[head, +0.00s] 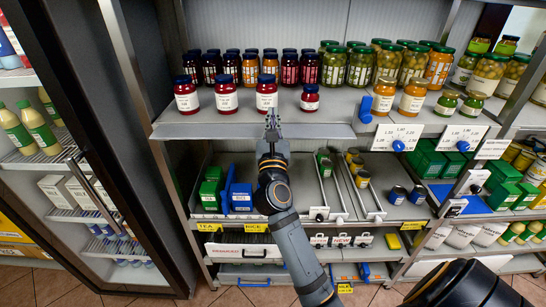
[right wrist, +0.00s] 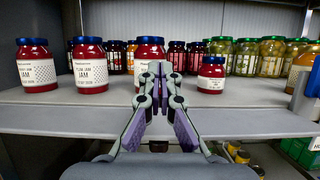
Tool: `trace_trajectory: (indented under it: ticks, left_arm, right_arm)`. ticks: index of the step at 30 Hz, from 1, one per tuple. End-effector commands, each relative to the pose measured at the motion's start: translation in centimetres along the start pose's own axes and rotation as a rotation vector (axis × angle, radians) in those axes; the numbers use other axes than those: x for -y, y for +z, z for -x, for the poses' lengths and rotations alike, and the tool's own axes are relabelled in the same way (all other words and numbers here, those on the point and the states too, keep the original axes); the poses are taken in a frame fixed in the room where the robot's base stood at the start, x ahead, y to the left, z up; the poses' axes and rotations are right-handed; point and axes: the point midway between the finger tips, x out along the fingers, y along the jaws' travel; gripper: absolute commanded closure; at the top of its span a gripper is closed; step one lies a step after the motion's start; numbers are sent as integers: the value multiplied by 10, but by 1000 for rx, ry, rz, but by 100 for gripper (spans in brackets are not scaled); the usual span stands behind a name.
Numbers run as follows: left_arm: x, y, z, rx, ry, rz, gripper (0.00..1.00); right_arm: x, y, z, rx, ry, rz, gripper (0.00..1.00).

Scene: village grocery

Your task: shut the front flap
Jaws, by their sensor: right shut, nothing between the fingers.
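A long grey panel (head: 325,131) runs along the front edge of the jar shelf and looks like the front flap. In the right wrist view the grey panel (right wrist: 240,123) spans the picture below the shelf edge. It looks lowered, with the shelf front open above it; its exact angle is hard to tell. My right gripper (head: 272,116) reaches up over the panel's middle, its fingertips near the shelf's front edge. In the right wrist view its fingers (right wrist: 160,70) are together and empty, pointing at the jars. I cannot tell whether it touches the panel. My left gripper is not in view.
Red jam jars (head: 226,95) stand near the shelf front (head: 340,103), close to my gripper; several more jars stand behind. Price cards (head: 398,137) hang at the right. Below are green boxes (head: 210,188) and metal rails (head: 330,190). A glass-doored cabinet (head: 95,200) stands left.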

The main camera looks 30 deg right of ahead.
Motion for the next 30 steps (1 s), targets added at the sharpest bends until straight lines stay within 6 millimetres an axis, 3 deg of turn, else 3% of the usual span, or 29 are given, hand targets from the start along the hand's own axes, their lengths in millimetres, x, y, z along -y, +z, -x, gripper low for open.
trace_trajectory:
  ticks: [11, 24, 30]
  left_arm:
    - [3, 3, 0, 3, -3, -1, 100]
    - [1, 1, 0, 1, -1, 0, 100]
    - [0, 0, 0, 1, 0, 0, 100]
  right_arm:
    - [0, 4, -1, 2, -1, -2, 100]
    - [0, 81, -33, 3, -1, -4, 100]
    - [0, 93, -38, 0, 0, -1, 100]
